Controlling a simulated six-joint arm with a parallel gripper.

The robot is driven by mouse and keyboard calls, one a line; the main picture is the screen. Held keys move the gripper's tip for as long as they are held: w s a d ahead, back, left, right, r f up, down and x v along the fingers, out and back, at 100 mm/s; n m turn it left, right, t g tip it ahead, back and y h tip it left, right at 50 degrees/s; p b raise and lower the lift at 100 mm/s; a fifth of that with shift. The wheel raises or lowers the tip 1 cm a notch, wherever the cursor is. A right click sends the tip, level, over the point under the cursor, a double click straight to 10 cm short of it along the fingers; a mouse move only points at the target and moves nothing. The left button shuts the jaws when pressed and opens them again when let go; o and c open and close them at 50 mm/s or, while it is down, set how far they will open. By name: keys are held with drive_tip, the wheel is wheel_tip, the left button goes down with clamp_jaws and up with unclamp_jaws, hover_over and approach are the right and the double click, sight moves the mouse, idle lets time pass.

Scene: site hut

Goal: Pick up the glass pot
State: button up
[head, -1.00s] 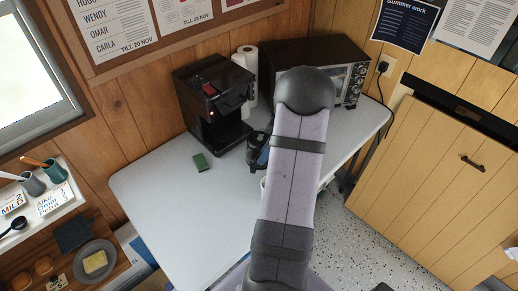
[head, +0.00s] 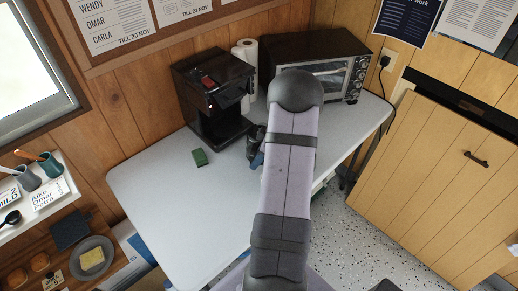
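A dark, partly see-through shape (head: 253,138) stands on the white table just right of the black coffee maker (head: 212,98). It may be the glass pot, but my arm covers its right side, so I cannot be sure. A small blue patch (head: 258,160) shows at its lower edge, against my arm; I cannot tell what it belongs to. My gripper is hidden behind my arm or merged with this dark shape. Its fingers cannot be made out, nor whether it touches or holds anything.
A green sponge (head: 200,157) lies on the white table (head: 165,190) left of my arm. A toaster oven (head: 340,72) and paper towel roll (head: 246,62) stand at the back. The table's left part is clear. A shelf with cups (head: 28,178) is at left.

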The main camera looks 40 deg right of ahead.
drive_tip(key=b+x, duration=0.1)
drive_tip(key=x, duration=0.4)
drive_tip(key=shift+s, duration=0.1)
clamp_jaws()
drive_tip(key=shift+r, duration=0.15)
idle(1.2)
